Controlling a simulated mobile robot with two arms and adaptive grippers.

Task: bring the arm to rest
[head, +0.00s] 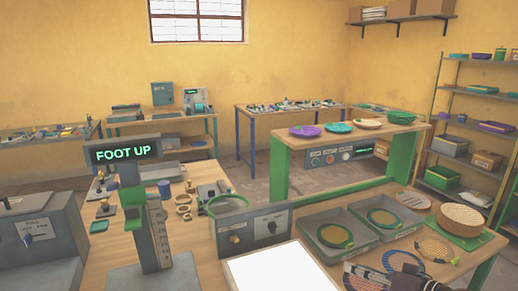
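My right gripper (388,278) shows at the bottom right edge, dark and partly cut off by the frame. It is over the near right part of the wooden bench (470,262), close to a patterned round plate (434,250). Whether its fingers are open or shut, or hold anything, cannot be made out. A dark striped piece (362,274) lies at its left side. My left gripper is not in view.
Two grey trays (312,226) with green-rimmed rings stand left of a stacked woven pile (460,218). A bright white panel (285,270) lies at bottom centre. A post with a "FOOT UP" display (122,151) rises at left. A green-framed shelf (350,137) holds coloured bowls.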

